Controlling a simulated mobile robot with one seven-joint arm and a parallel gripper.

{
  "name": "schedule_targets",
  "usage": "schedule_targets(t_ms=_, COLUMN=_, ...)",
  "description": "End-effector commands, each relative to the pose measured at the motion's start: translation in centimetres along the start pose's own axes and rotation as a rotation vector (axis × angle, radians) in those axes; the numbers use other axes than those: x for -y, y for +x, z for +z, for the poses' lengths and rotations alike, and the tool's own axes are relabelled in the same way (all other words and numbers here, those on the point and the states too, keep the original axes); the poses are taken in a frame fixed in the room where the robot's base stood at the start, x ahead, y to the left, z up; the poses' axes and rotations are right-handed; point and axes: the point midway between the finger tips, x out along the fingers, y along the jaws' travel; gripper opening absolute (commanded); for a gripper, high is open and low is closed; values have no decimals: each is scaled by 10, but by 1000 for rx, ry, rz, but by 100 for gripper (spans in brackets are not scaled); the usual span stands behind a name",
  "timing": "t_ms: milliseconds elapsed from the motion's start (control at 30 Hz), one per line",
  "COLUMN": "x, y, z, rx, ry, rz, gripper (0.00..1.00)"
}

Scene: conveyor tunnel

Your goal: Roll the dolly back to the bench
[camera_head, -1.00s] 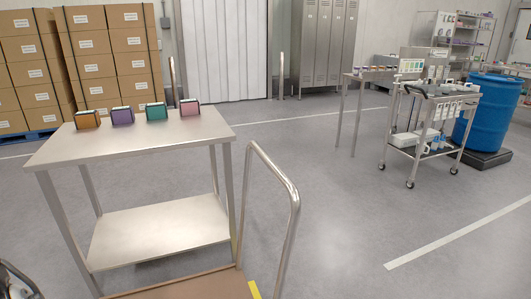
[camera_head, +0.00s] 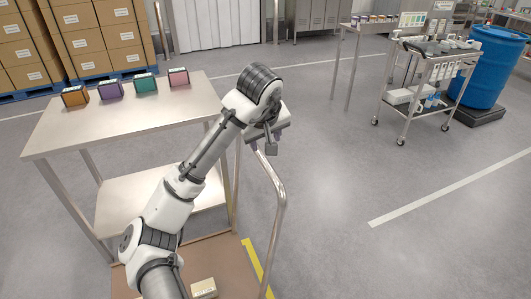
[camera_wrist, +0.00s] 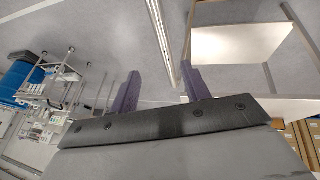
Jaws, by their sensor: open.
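The dolly has a brown deck (camera_head: 215,258) with a yellow edge strip, low at the front beside the bench. Its bent metal tube handle (camera_head: 281,195) rises at the right. The steel bench (camera_head: 125,120) stands at the left, with a lower shelf. My gripper (camera_head: 268,147) is at the top of the handle, fingers pointing down. In the wrist view my gripper (camera_wrist: 161,86) is open, its purple fingers apart, and the handle tube (camera_wrist: 163,45) shows between them. I cannot tell whether they touch it.
Several coloured boxes (camera_head: 146,84) stand along the bench's back edge. A small carton (camera_head: 204,288) lies on the dolly deck. A steel cart (camera_head: 412,97) and a blue barrel (camera_head: 490,65) stand at the back right. The floor right of the handle is clear.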

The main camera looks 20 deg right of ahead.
Motion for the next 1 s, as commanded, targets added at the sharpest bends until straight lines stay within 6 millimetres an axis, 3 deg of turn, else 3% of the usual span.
schedule_targets(t_ms=267, x=3, y=23, z=7, rx=27, ry=-1, rz=-34, gripper=47)
schedule_targets(t_ms=600, x=5, y=91, z=10, rx=28, ry=-1, rz=-33, gripper=47)
schedule_targets(t_ms=1000, x=7, y=137, z=7, rx=20, ry=1, rz=-36, gripper=47)
